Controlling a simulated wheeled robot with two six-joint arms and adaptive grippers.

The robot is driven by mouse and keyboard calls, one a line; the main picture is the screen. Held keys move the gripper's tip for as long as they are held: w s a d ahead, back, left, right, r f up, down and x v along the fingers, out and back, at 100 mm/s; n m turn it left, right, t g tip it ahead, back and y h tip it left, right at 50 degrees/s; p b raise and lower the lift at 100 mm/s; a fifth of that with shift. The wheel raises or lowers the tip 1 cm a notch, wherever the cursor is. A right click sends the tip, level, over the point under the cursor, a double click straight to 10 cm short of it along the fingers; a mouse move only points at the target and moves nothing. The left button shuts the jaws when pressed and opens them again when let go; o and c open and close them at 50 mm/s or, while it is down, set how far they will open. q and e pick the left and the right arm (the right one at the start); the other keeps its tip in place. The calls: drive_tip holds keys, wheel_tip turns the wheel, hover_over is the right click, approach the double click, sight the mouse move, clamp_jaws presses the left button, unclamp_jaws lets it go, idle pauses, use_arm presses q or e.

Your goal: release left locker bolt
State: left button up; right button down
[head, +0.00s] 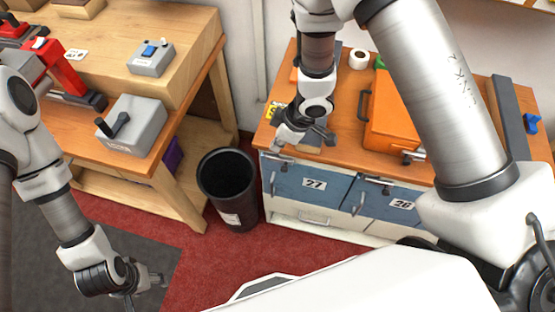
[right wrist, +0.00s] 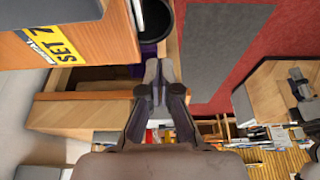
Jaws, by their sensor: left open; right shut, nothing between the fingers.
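The left locker (head: 310,183) is a blue door marked 27 in the front of the orange-brown cabinet in the head view, with an upright handle (head: 272,183) at its left. A small metal bolt-like fitting (head: 378,181) sits by the top right corner of this door; I cannot tell whether it is slid home. My right gripper (head: 281,146) is shut and empty at the cabinet's front left top edge, above door 27. Its closed fingers (right wrist: 158,82) show in the right wrist view with nothing between them. My left gripper (head: 152,282) is open and empty, low over the floor at left.
A second blue door (head: 402,204) marked 26 is to the right. An orange case (head: 390,122) and a white roll (head: 358,58) are on the cabinet top. A black bin (head: 228,185) stands between the cabinet and the wooden bench (head: 200,60). Red floor lies open in front.

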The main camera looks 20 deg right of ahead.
use_arm(q)
drive_tip(key=shift+w+r+p, duration=0.15)
drive_tip(key=shift+r+p, duration=0.55)
drive_tip(key=shift+p, duration=0.1)
use_arm(e)
wheel_tip(320, 180, down, 11)
drive_tip(key=shift+r, duration=0.15)
use_arm(q)
drive_tip(key=shift+a+f, duration=0.1)
